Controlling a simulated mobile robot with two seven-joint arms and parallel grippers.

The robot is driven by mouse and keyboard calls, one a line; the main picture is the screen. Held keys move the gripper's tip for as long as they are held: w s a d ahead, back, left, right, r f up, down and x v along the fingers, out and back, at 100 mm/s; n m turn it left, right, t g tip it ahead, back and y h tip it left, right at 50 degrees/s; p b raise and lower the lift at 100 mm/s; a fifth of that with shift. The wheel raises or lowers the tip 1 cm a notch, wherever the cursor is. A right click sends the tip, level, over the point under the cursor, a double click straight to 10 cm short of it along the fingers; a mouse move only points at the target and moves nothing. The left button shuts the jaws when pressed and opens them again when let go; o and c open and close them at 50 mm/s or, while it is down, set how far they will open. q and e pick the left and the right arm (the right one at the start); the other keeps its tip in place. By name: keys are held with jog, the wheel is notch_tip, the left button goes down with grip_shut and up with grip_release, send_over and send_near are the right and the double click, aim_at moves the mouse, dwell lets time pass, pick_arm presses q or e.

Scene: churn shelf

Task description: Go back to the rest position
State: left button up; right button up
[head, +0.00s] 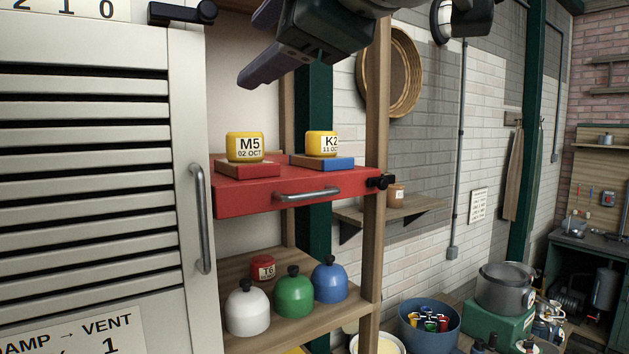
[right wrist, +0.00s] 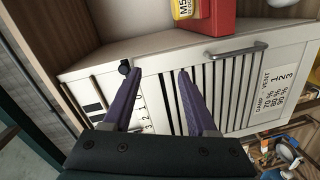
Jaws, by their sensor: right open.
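My right gripper (head: 250,52) hangs at the top of the head view, in front of the upper shelf opening. It is open and empty, above and apart from the yellow M5 jar (head: 245,147). In the right wrist view its two purple fingers (right wrist: 158,72) stand apart with nothing between them; the slatted white door (right wrist: 230,88) shows beyond them. My left gripper is not in view.
A red drawer (head: 240,200) with a handle carries the M5 jar and a yellow K2 jar (head: 322,144). Below stand white (head: 247,312), green (head: 293,296) and blue (head: 329,283) domed pots and a red T6 jar (head: 262,268). The white slatted door (head: 185,120) is at left.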

jog(key=s+d+f+m+g+h, duration=0.2)
jog(key=s+d+f+m, duration=0.3)
jog(key=f, duration=0.6)
jog(key=s+d+f+m+g+h, duration=0.25)
jog(key=d+f+m, duration=0.4)
jog(key=f, duration=0.55)
jog(key=s+d+f+m+g+h, duration=0.2)
jog(key=s+d+f+m+g, duration=0.1)
jog(key=s, duration=0.6)
jog(key=s+d+f+m+g+h, duration=0.2)
jog(key=s+d+f+m+g, duration=0.1)
jog(key=s+d+f, duration=0.5)
notch_tip(320, 180, down, 2)
jog(key=shift+s+d+f+m, duration=0.15)
jog(key=shift+s+f+m, duration=0.05)
jog(key=shift+s+m, duration=0.6)
jog(key=shift+w, duration=0.1)
